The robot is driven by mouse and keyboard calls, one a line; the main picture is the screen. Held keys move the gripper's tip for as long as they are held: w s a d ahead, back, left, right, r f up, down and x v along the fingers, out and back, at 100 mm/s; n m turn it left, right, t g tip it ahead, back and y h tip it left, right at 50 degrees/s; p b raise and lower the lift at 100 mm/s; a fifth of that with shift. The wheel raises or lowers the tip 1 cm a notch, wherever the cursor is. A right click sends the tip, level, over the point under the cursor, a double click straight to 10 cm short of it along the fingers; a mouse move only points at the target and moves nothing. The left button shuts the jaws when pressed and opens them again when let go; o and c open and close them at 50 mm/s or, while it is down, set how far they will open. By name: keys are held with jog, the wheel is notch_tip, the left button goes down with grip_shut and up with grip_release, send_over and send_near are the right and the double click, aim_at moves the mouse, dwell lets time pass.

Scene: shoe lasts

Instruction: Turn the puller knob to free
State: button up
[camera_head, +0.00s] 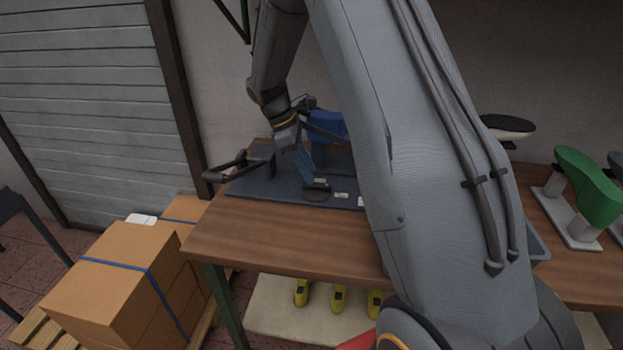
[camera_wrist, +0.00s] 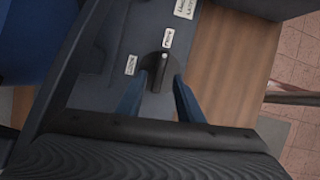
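The puller knob (camera_wrist: 157,79) is a black disc with a raised, pale-tipped bar on a dark base plate (camera_wrist: 119,45). In the wrist view its bar points up, toward one small white label (camera_wrist: 168,38); another label (camera_wrist: 131,65) is to its left. The lettering is too blurred to read surely. My gripper (camera_wrist: 163,77) is open, its two blue fingers on either side of the knob. Contact cannot be told. In the head view my gripper (camera_head: 307,177) reaches down close to the knob (camera_head: 317,187) near the plate's front edge.
The plate lies on a wooden table (camera_head: 290,235). A black handle bar (camera_head: 228,168) juts out left of my gripper, and a blue part (camera_head: 326,122) stands behind. A green shoe last (camera_head: 588,187) stands at right. Boxes (camera_head: 115,283) are stacked left of the table.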

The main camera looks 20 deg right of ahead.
jog(key=shift+b+v, duration=0.35)
jog(key=shift+v, duration=1.7)
